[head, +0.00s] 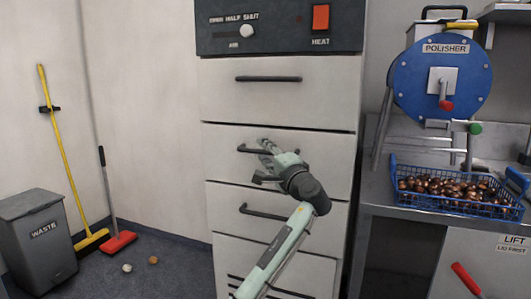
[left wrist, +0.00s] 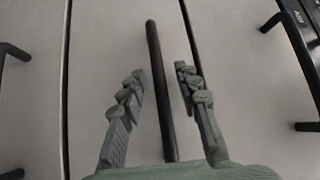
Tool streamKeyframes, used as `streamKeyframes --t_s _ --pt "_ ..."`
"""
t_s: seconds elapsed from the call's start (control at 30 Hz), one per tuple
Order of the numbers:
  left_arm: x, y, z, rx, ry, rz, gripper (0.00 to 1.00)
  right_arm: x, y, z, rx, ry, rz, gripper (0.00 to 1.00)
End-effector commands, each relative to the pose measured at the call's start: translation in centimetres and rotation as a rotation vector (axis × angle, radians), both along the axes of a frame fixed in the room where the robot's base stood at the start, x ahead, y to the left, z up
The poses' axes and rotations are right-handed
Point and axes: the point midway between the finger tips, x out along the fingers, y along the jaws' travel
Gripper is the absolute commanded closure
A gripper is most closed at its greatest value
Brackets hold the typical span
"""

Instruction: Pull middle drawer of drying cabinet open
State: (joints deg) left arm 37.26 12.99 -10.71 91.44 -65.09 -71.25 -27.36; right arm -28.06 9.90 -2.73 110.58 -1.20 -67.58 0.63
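The drying cabinet (head: 225,105) has a stack of pale drawers with dark bar handles. The middle drawer (head: 225,170) looks shut, its front about flush with its neighbours. Its handle (head: 246,149) is partly hidden by my left gripper (head: 264,162), which is in front of it. In the left wrist view the dark handle (left wrist: 158,95) runs between the two spread fingers of my left gripper (left wrist: 162,75). Gaps show on both sides of the bar, so the fingers are open around it. My right gripper does not show clearly in either view.
The top drawer handle (head: 268,79) and the lower drawer handle (head: 262,213) are close above and below. A steel bench with a blue basket (head: 395,190) of chestnuts and a polisher (head: 405,85) stands right. A waste bin (head: 40,245) and brooms stand left.

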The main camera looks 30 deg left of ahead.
Motion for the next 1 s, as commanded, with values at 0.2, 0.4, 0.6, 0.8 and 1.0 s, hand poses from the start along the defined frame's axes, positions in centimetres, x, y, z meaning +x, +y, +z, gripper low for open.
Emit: streamKeyframes --t_s 0.2,0.4,0.6,0.8,1.0 --pt "-0.02 -0.03 0.00 0.000 0.000 0.000 0.85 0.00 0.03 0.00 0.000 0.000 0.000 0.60" --pt "-0.01 -0.04 -0.01 0.000 0.000 0.000 1.00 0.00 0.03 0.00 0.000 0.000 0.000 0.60" --pt "-0.02 -0.05 -0.04 -0.001 0.001 0.000 1.00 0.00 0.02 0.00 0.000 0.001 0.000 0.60" --pt "-0.01 -0.07 -0.07 -0.001 0.001 0.000 1.00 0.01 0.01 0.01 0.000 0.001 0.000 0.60" --pt "0.00 -0.09 -0.11 -0.002 0.001 0.000 1.00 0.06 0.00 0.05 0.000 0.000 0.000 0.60"
